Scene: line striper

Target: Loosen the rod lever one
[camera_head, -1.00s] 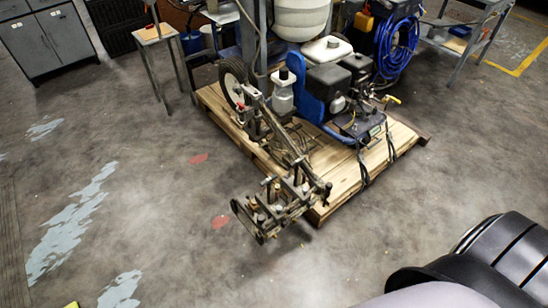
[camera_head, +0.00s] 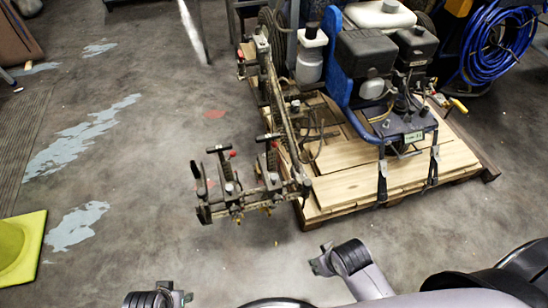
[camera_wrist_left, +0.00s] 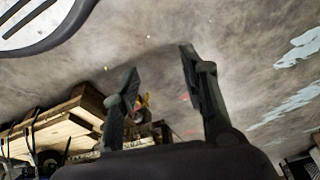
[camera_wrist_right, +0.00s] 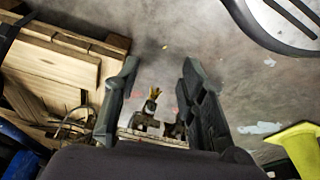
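The line striper (camera_head: 365,55) stands on a wooden pallet (camera_head: 345,188). Its metal arm reaches out past the pallet's front left to a bracket (camera_head: 250,198). Two black T-shaped levers stand on the bracket, the left lever (camera_head: 219,150) and the right lever (camera_head: 269,138). I cannot tell which is rod lever one. My right gripper (camera_head: 322,263) is in front of the bracket, to its right, apart from it; its fingers are open and empty in the right wrist view (camera_wrist_right: 161,62). My left gripper (camera_head: 178,298) is at the bottom edge, apart from the bracket, open and empty in the left wrist view (camera_wrist_left: 160,60).
A yellow-green object (camera_head: 22,250) is on the floor at the left. A coiled blue hose (camera_head: 497,45) is at the back right. Black straps (camera_head: 383,172) hang over the pallet's front edge. The concrete floor left of the bracket is mostly clear.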

